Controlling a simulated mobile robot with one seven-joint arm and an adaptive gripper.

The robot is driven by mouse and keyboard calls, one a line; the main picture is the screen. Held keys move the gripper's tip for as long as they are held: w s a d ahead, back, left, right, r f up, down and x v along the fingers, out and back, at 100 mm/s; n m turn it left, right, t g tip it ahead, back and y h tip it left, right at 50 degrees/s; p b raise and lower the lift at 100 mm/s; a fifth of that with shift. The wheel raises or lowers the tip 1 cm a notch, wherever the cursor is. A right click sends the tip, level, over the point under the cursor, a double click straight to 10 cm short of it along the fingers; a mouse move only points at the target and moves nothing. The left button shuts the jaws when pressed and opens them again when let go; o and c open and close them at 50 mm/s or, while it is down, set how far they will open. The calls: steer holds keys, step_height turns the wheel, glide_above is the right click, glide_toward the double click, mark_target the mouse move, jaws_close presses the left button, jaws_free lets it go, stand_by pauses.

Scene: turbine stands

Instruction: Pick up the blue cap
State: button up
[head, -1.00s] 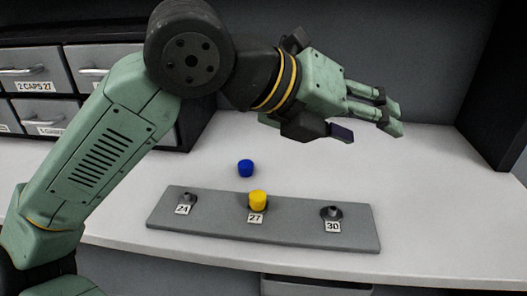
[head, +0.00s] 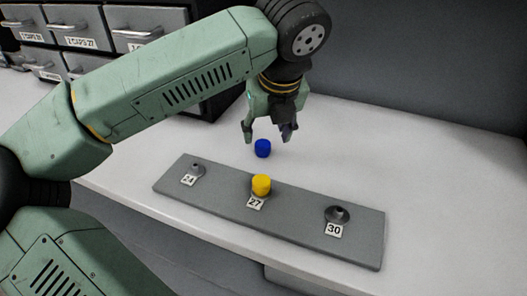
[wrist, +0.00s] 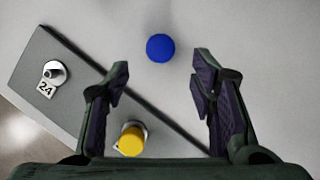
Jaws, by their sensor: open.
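The blue cap (head: 263,148) stands on the white tabletop behind the grey stand board, apart from it. In the wrist view the blue cap (wrist: 160,47) lies just beyond the fingertips, roughly centred between their lines. My gripper (head: 267,137) points down, open and empty, above and about the cap in the head view. The wrist view shows both fingers of my gripper (wrist: 160,72) spread wide with nothing between the tips. I cannot tell the exact height of the fingertips over the table.
The grey board (head: 300,220) carries posts labelled 24, 27 and 30. A yellow cap (head: 261,184) sits on the 27 post, close in front of the blue cap. Labelled drawers (head: 75,25) stand at the back left. The tabletop to the right is clear.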

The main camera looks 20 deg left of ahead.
mark_target(263, 144)
steer(key=x, duration=0.6)
steer(key=shift+w+a, duration=0.15)
steer(key=shift+w, duration=0.05)
steer(key=shift+r, duration=0.1)
steer(key=c, duration=0.9)
steer(key=shift+r+b, duration=0.45)
steer(key=shift+b, duration=0.05)
steer(key=shift+s+a+r+b, duration=0.1)
steer(key=shift+s+r+b, duration=0.15)
steer(key=shift+r+b, duration=0.25)
steer(key=shift+s+a+r+b, duration=0.1)
steer(key=shift+s+r+b, duration=0.15)
steer(key=shift+r, duration=0.45)
steer(key=s+a+b, duration=0.1)
steer(key=s, duration=0.4)
steer(key=s+r+b, duration=0.1)
steer(key=s, duration=0.4)
steer(key=s+a+b, duration=0.1)
steer(key=s+b, duration=0.1)
steer(key=s, duration=0.2)
steer(key=shift+s+a+r, duration=0.3)
steer(key=shift+s+r, duration=0.05)
steer(key=shift+s, duration=0.05)
